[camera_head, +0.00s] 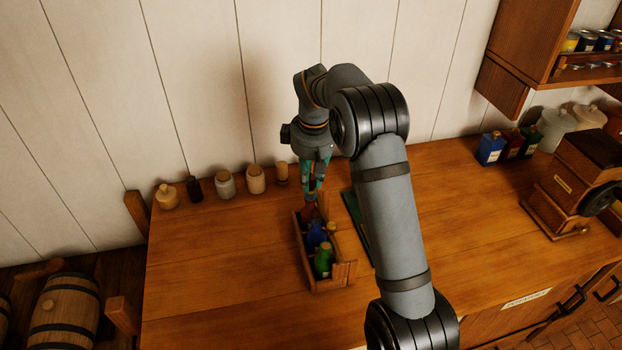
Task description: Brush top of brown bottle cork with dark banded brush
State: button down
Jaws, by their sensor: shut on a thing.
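My gripper (314,181) points down above the far end of a small wooden crate (333,283). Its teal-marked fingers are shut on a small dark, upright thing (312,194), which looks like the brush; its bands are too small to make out. A reddish-brown bottle (306,214) stands in the crate's far compartment, just below the held thing. Its cork is hidden or too small to tell, and I cannot tell whether the brush touches it. A blue bottle (316,235) and a green bottle (323,262) stand nearer in the same crate.
A dark green flat thing (352,222) lies right of the crate, partly behind my arm. Several jars and a dark bottle (194,188) line the wall at left. A wooden grinder (570,185) and canisters stand at right. The counter (220,265) left of the crate is clear.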

jog(key=shift+r+p, duration=1.95)
jog(key=shift+r, duration=0.65)
jog(key=shift+s, duration=0.1)
jog(key=shift+d, duration=0.15)
